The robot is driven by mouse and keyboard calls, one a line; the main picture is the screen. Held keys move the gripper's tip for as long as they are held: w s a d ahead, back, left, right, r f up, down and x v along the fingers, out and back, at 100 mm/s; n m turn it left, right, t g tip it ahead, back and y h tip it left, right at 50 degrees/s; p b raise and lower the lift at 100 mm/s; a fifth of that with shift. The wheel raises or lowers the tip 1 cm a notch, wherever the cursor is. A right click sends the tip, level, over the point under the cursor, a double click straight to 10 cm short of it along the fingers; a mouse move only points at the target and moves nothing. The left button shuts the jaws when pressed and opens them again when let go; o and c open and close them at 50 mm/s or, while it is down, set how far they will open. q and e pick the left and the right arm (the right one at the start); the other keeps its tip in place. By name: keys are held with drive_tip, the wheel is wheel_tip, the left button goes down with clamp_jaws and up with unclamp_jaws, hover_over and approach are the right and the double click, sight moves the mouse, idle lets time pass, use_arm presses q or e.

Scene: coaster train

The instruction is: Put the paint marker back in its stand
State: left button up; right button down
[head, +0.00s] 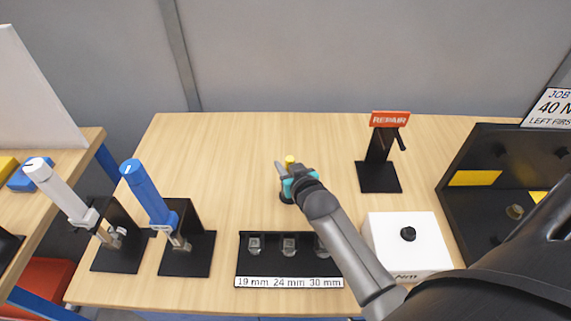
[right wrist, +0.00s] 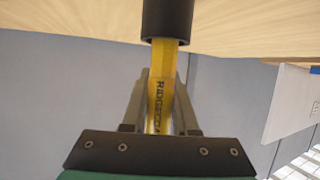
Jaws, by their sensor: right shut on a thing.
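The yellow paint marker (right wrist: 161,85) is between the two fingers of my right gripper (right wrist: 160,105) in the right wrist view, with dark lettering along its side. Its far end meets a black cylinder (right wrist: 168,20), which looks like the stand. The marker's end is hidden there, and I cannot tell how deep it sits. In the head view my right gripper (head: 288,178) is over the middle of the table, shut on the marker, whose yellow top (head: 290,160) shows just behind it. A dark round base (head: 286,197) shows below the gripper. My left gripper is not in view.
A black socket rack (head: 290,267) stands in front. Blue (head: 148,190) and white (head: 60,190) handled tools stand in black holders at left. A REPAIR stand (head: 378,170), a white box (head: 408,250) and a black bin (head: 480,150) are at right. The table's back left is clear.

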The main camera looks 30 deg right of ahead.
drive_tip(key=c, duration=0.6)
unclamp_jaws()
drive_tip(key=p+v, duration=0.2)
drive_tip(key=v, duration=1.3)
drive_tip(key=shift+s+r, duration=0.1)
